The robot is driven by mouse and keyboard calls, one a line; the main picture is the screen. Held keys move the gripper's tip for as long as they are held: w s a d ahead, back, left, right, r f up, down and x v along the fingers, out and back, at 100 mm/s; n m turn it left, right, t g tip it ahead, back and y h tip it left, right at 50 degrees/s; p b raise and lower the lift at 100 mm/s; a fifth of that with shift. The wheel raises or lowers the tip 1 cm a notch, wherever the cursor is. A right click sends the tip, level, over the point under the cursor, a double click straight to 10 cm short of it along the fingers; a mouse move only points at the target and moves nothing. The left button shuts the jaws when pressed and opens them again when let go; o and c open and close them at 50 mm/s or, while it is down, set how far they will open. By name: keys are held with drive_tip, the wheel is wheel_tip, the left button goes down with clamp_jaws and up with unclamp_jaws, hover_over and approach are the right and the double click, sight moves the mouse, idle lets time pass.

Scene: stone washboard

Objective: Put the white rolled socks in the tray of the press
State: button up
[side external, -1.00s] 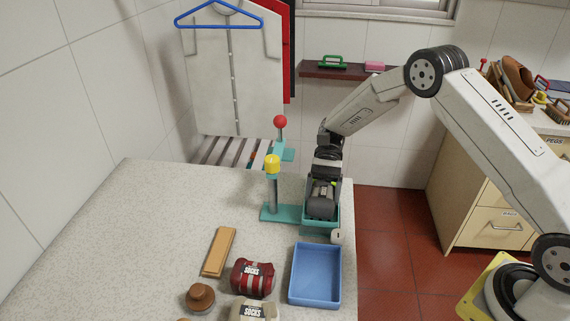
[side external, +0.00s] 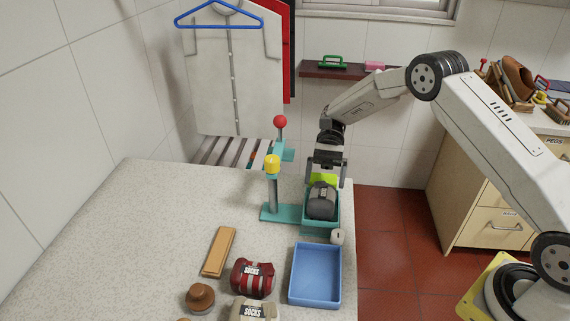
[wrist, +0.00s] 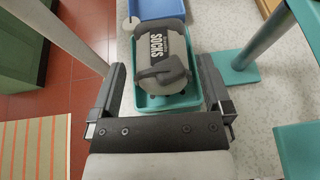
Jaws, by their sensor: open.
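The white rolled socks (side external: 253,311), cream with a dark SOCKS label, lie on the worktop at the bottom edge of the side view, partly cut off. The teal press (side external: 285,213) stands at the worktop's far right corner. Its tray (side external: 318,226) holds dark grey rolled socks (side external: 321,201). In the wrist view the grey socks (wrist: 163,58) sit in the tray (wrist: 165,101), SOCKS label facing up. My gripper (side external: 324,180) is open and empty just above the grey socks; the wrist view shows its fingers (wrist: 160,82) spread apart.
Red striped socks (side external: 253,278) lie beside the white ones. A blue bin (side external: 315,275) stands empty near the right edge. A wooden block (side external: 219,251) and a brown knobbed object (side external: 200,297) lie to the left. The press's yellow-topped post (side external: 272,182) rises close to my gripper.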

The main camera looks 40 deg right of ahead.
drive_tip(key=shift+v, duration=1.8)
drive_tip(key=shift+s+a, duration=0.1)
drive_tip(key=shift+s+a+r+n+t+h, duration=0.15)
drive_tip(key=shift+s+a+n+t+h, duration=0.2)
drive_tip(key=shift+s+t+h, duration=0.5)
drive_tip(key=s+t+h, duration=0.1)
drive_tip(key=s+n+t+h, duration=0.1)
drive_tip(key=s+h, duration=0.1)
drive_tip(key=shift+s+a+r, duration=0.15)
drive_tip(key=shift+s, duration=0.05)
drive_tip(key=s+d+r+n+t+h, duration=0.1)
drive_tip(key=s+n+t+h, duration=0.4)
drive_tip(key=s, duration=0.8)
drive_tip(key=shift+s+d+n+t, duration=0.2)
drive_tip(key=shift+n+t, duration=1.15)
drive_tip(key=shift+n, duration=0.2)
drive_tip(key=shift+r+h, duration=0.1)
drive_tip(key=shift+h, duration=0.15)
